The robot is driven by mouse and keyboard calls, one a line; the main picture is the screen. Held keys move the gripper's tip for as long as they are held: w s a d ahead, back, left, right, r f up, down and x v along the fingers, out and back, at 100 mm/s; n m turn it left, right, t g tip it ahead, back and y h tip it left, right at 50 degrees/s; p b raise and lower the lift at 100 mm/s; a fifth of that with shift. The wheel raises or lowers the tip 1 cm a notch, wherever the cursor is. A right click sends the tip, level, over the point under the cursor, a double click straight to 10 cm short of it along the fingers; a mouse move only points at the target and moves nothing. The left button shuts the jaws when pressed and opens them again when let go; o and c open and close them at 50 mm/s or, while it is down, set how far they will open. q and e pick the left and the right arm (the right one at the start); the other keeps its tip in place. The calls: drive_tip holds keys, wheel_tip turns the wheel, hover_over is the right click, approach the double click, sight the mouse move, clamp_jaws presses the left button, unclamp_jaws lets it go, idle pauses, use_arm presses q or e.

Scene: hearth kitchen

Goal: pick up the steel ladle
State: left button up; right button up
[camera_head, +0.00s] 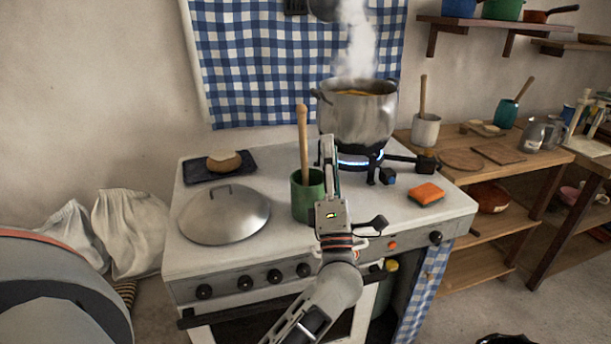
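I cannot make out the steel ladle for certain. A small dark rounded piece (376,222) with a thin stem shows just right of my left wrist, over the stove's front edge; I cannot tell whether it belongs to the ladle. My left gripper (328,150) points up and away over the stove (250,254), seen nearly edge-on, in front of the steaming pot (361,117) and right of the green crock (302,198). Its finger gap and anything in it are hidden. The crock holds a wooden-handled utensil (303,145). My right gripper is not in view.
A domed metal lid (225,214) lies on the stove's left. Bread (223,161) sits on a dark tray (198,172) behind it. A lit blue burner (352,161) is under the pot. An orange sponge (426,193) lies at right. A wooden shelf unit (490,168) stands beside the stove.

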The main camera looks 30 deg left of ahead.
use_arm(q)
drive_tip(key=w+a+r+n+g+y+b, duration=0.15)
drive_tip(key=a+n+g+y, duration=0.35)
drive_tip(key=n+g, duration=0.6)
drive_tip(key=n+g+h+b, duration=0.15)
drive_tip(key=n+h, duration=0.25)
drive_tip(key=n, duration=0.4)
approach(304, 134)
drive_tip(key=w+x, duration=0.1)
drive_tip(key=x, duration=0.2)
drive_tip(key=shift+n, duration=0.3)
drive_tip(key=x, duration=0.6)
drive_tip(key=shift+s+a+b, duration=0.25)
drive_tip(key=shift+a+b, duration=0.15)
drive_tip(key=shift+a, duration=0.05)
drive_tip(key=shift+w+a, duration=0.3)
drive_tip(key=shift+a, duration=0.05)
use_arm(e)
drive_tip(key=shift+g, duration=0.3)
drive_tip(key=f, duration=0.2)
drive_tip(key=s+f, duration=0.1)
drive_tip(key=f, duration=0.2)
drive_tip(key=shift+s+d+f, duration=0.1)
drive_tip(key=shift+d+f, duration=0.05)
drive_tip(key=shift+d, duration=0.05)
use_arm(q)
clamp_jaws()
